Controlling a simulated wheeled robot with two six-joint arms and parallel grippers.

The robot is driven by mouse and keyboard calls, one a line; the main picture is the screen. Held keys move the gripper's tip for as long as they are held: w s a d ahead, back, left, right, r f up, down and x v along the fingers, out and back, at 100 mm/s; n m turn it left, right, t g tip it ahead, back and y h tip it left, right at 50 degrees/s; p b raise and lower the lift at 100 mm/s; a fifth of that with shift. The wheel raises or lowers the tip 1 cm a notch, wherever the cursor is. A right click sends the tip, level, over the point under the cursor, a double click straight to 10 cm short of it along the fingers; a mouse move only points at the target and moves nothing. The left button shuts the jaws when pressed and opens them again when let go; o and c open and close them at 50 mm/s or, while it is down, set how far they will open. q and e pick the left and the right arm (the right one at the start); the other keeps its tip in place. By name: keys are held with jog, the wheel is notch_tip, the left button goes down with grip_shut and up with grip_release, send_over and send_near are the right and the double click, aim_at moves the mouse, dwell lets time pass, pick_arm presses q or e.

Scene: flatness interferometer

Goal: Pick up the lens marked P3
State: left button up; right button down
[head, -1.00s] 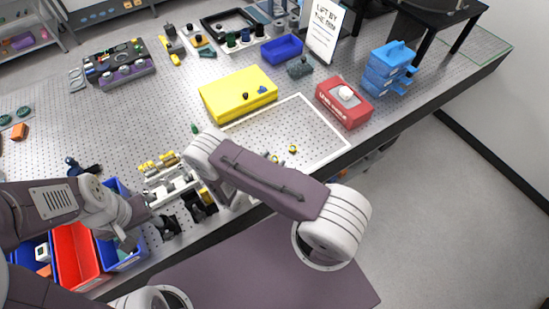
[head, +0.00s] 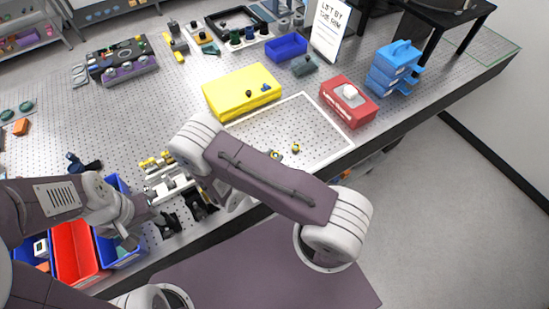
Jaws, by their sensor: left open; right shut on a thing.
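Two small round pieces with yellow parts, one a lens-like piece (head: 295,148) and the other a similar piece (head: 274,155), stand inside the white outlined area. More small yellow-topped pieces (head: 150,163) stand in a row left of my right wrist. No P3 mark is readable on any of them. My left gripper (head: 168,226) is open, low near the table's front edge. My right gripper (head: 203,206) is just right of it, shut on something. My arm and the small scale hide what it holds.
A yellow case (head: 242,91), a red box (head: 340,103) and blue stacked boxes (head: 395,75) stand behind and right. Red (head: 76,252) and blue bins (head: 120,250) sit at the front left. The white outlined area (head: 320,130) is mostly clear.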

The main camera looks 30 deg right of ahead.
jog(key=s+a+r+b, duration=0.1)
jog(key=s+a+r, duration=0.4)
jog(key=s+a, duration=0.1)
jog(key=shift+s+r, duration=0.25)
jog(key=shift+s, duration=0.2)
